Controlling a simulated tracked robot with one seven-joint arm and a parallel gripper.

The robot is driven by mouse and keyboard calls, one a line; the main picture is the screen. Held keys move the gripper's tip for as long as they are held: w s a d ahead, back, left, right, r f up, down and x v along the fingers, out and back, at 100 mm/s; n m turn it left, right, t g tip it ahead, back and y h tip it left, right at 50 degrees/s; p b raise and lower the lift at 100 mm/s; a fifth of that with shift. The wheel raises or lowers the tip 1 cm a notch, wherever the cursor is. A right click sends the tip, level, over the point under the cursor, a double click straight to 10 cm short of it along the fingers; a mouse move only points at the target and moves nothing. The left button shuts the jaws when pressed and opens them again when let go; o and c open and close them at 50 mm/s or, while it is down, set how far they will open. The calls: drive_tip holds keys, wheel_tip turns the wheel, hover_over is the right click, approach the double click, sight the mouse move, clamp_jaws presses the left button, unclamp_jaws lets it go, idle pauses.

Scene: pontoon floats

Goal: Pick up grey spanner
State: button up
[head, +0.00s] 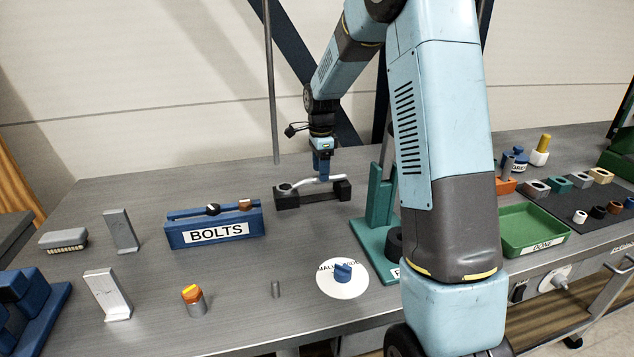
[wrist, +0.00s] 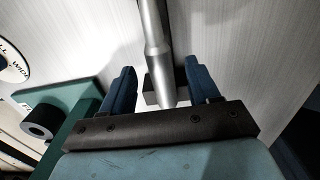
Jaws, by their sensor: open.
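The grey spanner (head: 304,182) lies across a black block-like rest (head: 290,198) near the back of the bench, its ring end at the left. My gripper (head: 323,177) points down over the spanner's handle, towards its right part. In the wrist view the spanner's handle (wrist: 155,45) runs between the two blue fingers of my gripper (wrist: 160,68). The fingers are open, with a gap visible on each side of the handle. Part of the handle is hidden behind the fingers in the head view.
A blue BOLTS rack (head: 214,232) stands left of the rest. A green stand (head: 380,225) with a black ring is close on the right and also shows in the wrist view (wrist: 62,110). A white disc with a blue knob (head: 342,272) lies in front. A green tray (head: 530,228) is farther right.

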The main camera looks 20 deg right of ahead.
drive_tip(key=shift+f, duration=1.55)
clamp_jaws()
